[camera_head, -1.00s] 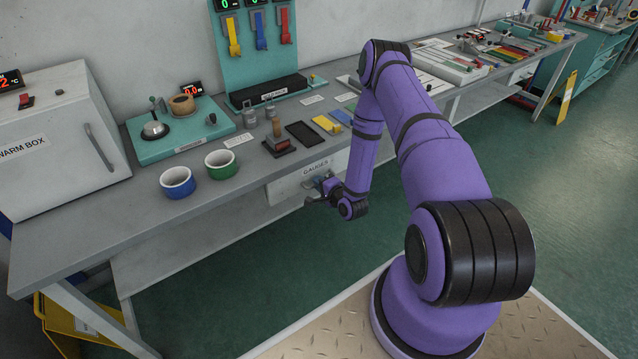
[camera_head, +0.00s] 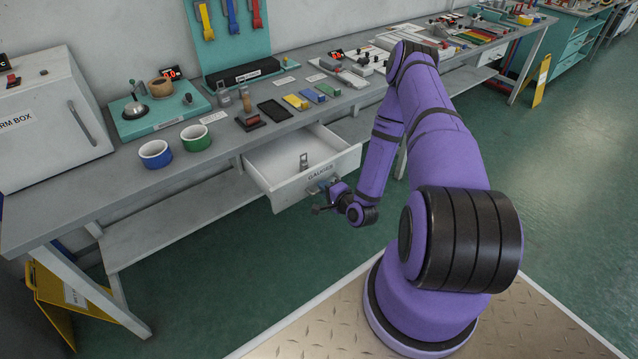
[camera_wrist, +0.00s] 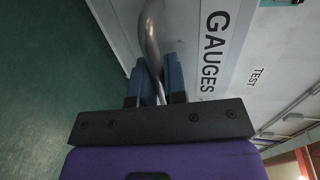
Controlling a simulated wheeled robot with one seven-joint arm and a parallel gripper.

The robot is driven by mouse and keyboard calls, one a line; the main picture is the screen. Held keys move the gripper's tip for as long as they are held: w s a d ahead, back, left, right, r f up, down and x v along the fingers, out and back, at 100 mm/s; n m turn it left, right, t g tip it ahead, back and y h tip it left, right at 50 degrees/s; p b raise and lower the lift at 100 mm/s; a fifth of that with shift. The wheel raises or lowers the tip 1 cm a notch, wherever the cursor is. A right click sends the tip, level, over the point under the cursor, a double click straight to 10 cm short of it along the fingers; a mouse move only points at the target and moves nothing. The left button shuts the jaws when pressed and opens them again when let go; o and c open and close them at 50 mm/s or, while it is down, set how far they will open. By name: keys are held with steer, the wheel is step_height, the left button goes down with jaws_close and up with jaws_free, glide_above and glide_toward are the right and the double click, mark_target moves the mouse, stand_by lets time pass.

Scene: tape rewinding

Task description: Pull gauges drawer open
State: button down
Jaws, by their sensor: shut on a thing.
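The white gauges drawer (camera_head: 286,192) stands pulled out from under the workbench in the head view, its inside showing. A small metal gauge (camera_head: 304,161) is in the drawer. The "GAUGES" label is on the drawer front, and the wrist view shows the front (camera_wrist: 262,45) close up. My gripper (camera_head: 326,187) is at the drawer front in the head view. In the wrist view, the blue fingers of my gripper (camera_wrist: 155,84) are shut on the curved metal drawer handle (camera_wrist: 150,40). Part of the handle is hidden between the fingers.
The grey workbench (camera_head: 75,207) holds a blue cup (camera_head: 155,154), a green cup (camera_head: 195,138), a stamp (camera_head: 250,122) and several coloured blocks. A white warm box (camera_head: 50,120) stands at the left. Green floor in front of the drawer is clear.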

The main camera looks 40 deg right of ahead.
steer(key=shift+f+v, duration=0.2)
steer(key=shift+v, duration=0.85)
steer(key=c, duration=1.2)
jaws_free()
steer(key=shift+s, duration=0.1)
steer(key=v, duration=1)
steer(key=shift+s, duration=0.3)
